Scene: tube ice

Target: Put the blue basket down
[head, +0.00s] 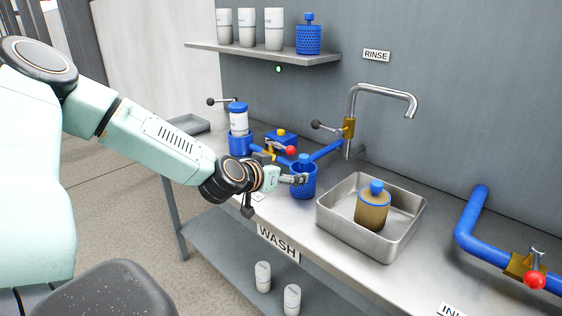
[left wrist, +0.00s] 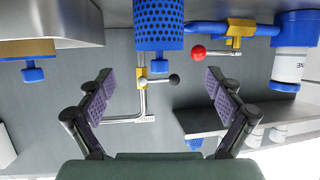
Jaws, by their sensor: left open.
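The blue basket (head: 303,183), perforated and with a blue knob, stands upright on the metal counter in the head view. My left gripper (head: 299,180) is right beside it, on its left side. In the left wrist view, which looks upside down, the basket (left wrist: 158,24) is at the top middle. The two fingers of my left gripper (left wrist: 160,84) are spread wide there, with nothing between their pads. The basket lies beyond the fingertips, with gaps on both sides. My right gripper is in neither view.
A metal basin (head: 345,222) right of the basket holds a tan canister (head: 372,209) with a blue knob. Blue pipes with a red-knobbed valve (head: 290,151) and a white-and-blue bottle (head: 239,120) stand behind and left. Another blue basket (head: 309,39) is on the wall shelf (head: 265,54).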

